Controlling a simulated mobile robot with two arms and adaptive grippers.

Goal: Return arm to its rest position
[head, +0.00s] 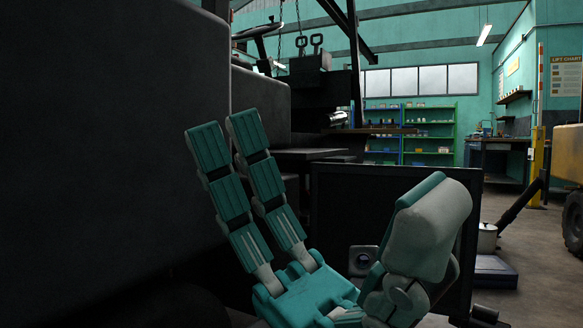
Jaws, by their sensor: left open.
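My left gripper (325,168) is large in the lower middle of the head view. It is teal and grey, with two long segmented fingers pointing up at the left and a thick thumb at the right. The fingers are spread well apart from the thumb. It is open, and nothing is held between them. The rest of the left arm is mostly hidden below the picture edge. My right gripper is not in view. The dark body of the stripped forklift (110,130) fills the left side, close beside and behind the two fingers.
A dark upright panel (335,215) stands behind the gripper. Chains hang above a dark block (311,72) with ring handles. Blue and green shelves (428,135) stand at the back, with a workbench (497,158) to their right. A yellow machine (567,160) is at the right edge. Some floor is clear at right.

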